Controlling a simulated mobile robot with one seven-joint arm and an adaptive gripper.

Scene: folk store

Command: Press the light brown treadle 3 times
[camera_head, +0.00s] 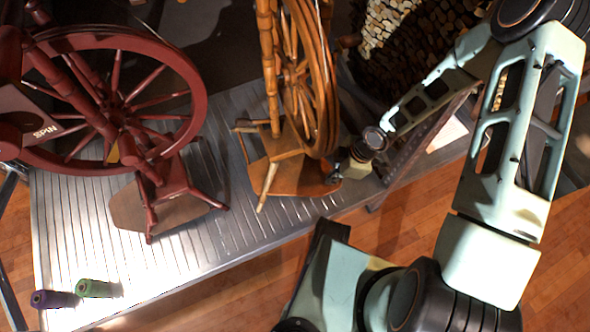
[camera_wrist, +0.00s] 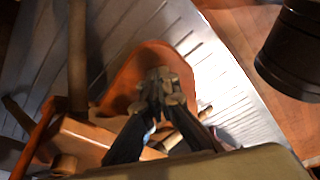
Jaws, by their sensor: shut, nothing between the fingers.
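The light brown treadle (camera_head: 298,176) is a flat rounded board low under the light brown spinning wheel (camera_head: 318,75) in the middle of the head view. In the wrist view the treadle (camera_wrist: 150,62) fills the middle, beyond my fingers. My gripper (camera_head: 337,176) is at the treadle's right edge in the head view. In the wrist view my gripper (camera_wrist: 160,84) has its fingertips together over the treadle and is empty. I cannot tell whether the fingertips touch the board.
A dark red spinning wheel (camera_head: 100,100) with its own treadle (camera_head: 150,205) stands to the left. Both stand on a grey slatted platform (camera_head: 220,235). A purple spool (camera_head: 55,299) and a green spool (camera_head: 97,288) lie at its front left. Stacked firewood (camera_head: 415,40) is behind.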

